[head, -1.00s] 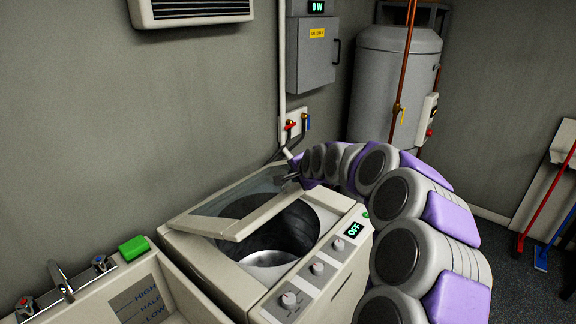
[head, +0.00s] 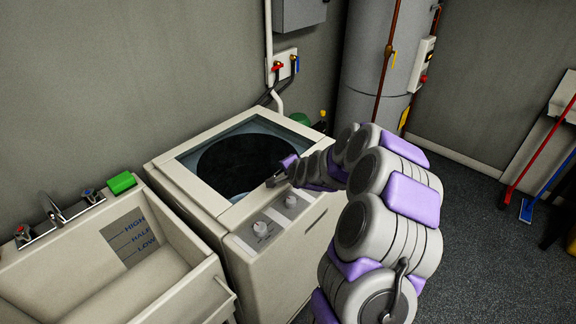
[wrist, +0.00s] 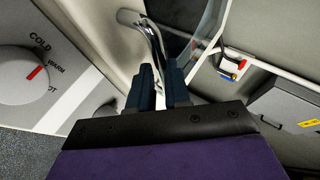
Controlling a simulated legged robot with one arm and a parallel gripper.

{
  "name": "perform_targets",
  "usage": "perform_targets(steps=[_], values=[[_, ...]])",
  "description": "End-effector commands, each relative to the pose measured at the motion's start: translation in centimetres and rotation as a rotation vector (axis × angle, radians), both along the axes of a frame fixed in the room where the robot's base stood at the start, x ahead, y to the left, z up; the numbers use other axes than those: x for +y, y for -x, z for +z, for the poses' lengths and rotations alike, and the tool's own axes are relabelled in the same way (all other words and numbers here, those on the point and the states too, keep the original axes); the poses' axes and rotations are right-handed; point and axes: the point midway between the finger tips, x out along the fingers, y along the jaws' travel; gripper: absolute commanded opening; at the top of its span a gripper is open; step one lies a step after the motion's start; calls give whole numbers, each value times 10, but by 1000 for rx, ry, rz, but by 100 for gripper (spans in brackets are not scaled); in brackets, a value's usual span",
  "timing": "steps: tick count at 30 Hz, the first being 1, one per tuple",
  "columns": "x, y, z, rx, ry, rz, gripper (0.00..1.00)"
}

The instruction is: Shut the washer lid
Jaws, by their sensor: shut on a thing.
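The washer (head: 230,255) is a beige top-loader beside the sink. Its lid (head: 190,187), a beige frame around a dark glass window, lies flat or nearly flat over the tub opening; I cannot tell whether a small gap is left at the front edge. My gripper (head: 274,181) is at the lid's front right edge. In the wrist view my gripper (wrist: 158,80) has its dark fingers shut around a curved metal handle (wrist: 150,32). The fingers and arm hide part of the control panel and the lid's right side.
A utility sink (head: 160,270) with a green sponge (head: 122,182) stands left of the washer. Water valves (head: 283,66) and pipes are on the wall behind. A grey tank (head: 372,65) stands at the back right.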

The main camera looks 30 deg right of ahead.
Motion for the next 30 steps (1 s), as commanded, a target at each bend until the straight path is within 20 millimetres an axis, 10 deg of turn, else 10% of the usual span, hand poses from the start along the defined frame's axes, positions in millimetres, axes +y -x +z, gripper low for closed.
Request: perform_targets(steps=[1, 12, 13, 30], values=[[4, 8, -23, 45, -24, 3, 0], [4, 10, -34, 65, -35, 8, 0], [4, 10, -35, 67, -34, 7, 40], [13, 49, -8, 67, -42, 11, 40]])
